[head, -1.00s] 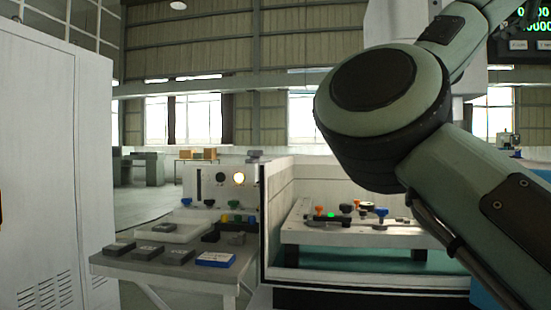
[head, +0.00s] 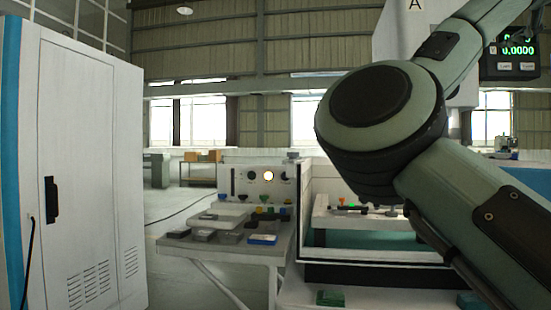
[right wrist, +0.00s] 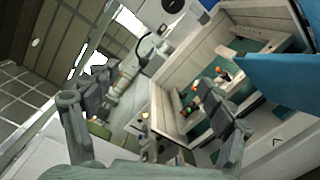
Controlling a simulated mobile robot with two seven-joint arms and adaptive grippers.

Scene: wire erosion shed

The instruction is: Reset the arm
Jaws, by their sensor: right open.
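My right arm (head: 375,115), green-grey with dark joint covers, is bent and raised across the right side of the head view. My left arm and left gripper do not show in any frame.
A tall white cabinet (head: 92,170) stands at left. A grey side table (head: 262,255) carries several dark blocks, a tray and a control panel (head: 235,180). The machine's open tank (head: 375,254) is partly hidden by my arm. Open floor (head: 165,225) lies between cabinet and table.

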